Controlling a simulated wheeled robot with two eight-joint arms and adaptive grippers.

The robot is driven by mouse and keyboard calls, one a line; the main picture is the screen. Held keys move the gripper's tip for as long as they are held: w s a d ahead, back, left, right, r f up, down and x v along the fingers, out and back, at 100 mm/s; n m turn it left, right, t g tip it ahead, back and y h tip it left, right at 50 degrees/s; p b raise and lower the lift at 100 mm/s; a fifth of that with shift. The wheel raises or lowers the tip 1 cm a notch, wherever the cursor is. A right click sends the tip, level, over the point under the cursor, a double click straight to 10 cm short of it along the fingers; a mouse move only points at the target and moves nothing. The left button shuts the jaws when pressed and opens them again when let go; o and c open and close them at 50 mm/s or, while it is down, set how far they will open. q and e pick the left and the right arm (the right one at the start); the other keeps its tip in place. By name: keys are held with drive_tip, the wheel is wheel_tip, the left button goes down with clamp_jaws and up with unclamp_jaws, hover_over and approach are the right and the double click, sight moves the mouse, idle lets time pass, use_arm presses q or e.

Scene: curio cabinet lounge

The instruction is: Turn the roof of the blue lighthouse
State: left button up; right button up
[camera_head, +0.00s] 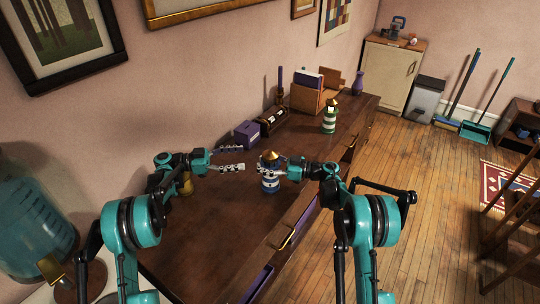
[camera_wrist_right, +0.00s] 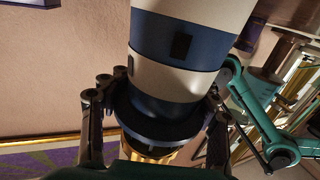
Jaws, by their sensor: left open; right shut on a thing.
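The blue lighthouse (camera_head: 269,183) has blue and white bands and a gold roof (camera_head: 268,157). It stands upright on the brown cabinet top (camera_head: 215,225). In the right wrist view its striped tower (camera_wrist_right: 182,75) appears upside down, with a dark blue ledge and part of the gold roof (camera_wrist_right: 150,150) low in the picture. My right gripper (camera_head: 282,170) is shut on the lighthouse from the right, its fingers on either side of the upper part. My left gripper (camera_head: 238,158) is open and empty, just left of the lighthouse.
A green and white lighthouse (camera_head: 329,122) stands farther back. A purple box (camera_head: 247,133), a dark box (camera_head: 272,119) and a wooden organizer (camera_head: 308,97) line the wall side. A small gold object (camera_head: 186,185) sits beneath my left arm. Drawers (camera_head: 292,233) project along the cabinet front.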

sight(270, 155)
use_arm(q)
drive_tip(key=d, duration=0.3)
drive_tip(key=w+d, duration=0.1)
drive_tip(key=d, duration=0.7)
drive_tip(key=shift+w+d, duration=0.2)
drive_tip(key=shift+w, duration=0.1)
drive_tip(key=c, duration=1.2)
